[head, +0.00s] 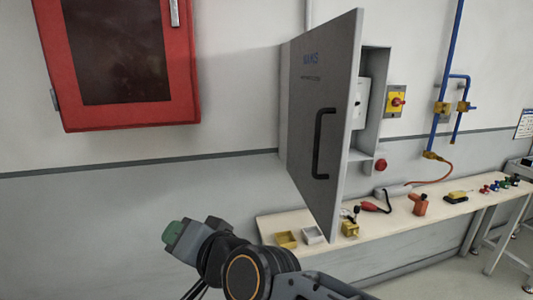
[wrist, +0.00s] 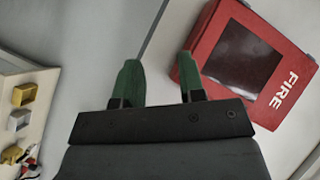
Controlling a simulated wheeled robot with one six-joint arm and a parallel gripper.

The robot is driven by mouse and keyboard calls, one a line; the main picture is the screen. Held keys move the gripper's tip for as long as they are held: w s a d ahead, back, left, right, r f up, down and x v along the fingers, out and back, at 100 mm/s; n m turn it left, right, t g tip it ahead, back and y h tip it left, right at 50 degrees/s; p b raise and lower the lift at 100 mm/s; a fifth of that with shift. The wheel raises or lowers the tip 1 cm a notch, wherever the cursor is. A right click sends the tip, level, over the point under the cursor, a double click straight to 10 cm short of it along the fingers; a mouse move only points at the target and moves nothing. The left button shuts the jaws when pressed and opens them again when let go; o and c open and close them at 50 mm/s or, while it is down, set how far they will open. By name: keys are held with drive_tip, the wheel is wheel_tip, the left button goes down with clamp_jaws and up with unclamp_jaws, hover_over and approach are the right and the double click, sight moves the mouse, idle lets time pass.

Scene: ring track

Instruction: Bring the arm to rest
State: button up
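My gripper (wrist: 158,78) shows in the wrist view with its two green fingers apart and nothing between them. In the head view my gripper (head: 173,234) is at the lower middle, its green end pointing to the left. My dark arm runs from there to the bottom edge. The gripper appears clear of the wall and the shelf, and touches nothing that I can see.
A grey cabinet door (head: 323,125) with a black handle stands open, right of my gripper. A red fire cabinet (head: 120,60) hangs at upper left. A shelf (head: 400,224) below the door holds small bins and tools. The lower left wall is bare.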

drive_tip(key=d+f+n+g+h+p, duration=0.2)
drive_tip(key=d+f+n+g+h, duration=0.45)
drive_tip(key=d+f, duration=0.8)
drive_tip(key=s+d+f+m+h, duration=0.1)
drive_tip(key=d+m+h, duration=0.1)
drive_tip(key=d, duration=0.6)
drive_tip(key=d+f+m+h+p, duration=0.1)
drive_tip(key=d+m+h, duration=0.2)
drive_tip(key=d, duration=0.4)
drive_tip(key=shift+s+d+f+m+t, duration=0.35)
drive_tip(key=shift+s+d, duration=0.05)
drive_tip(key=shift+a+h, duration=0.1)
drive_tip(key=shift+h, duration=0.15)
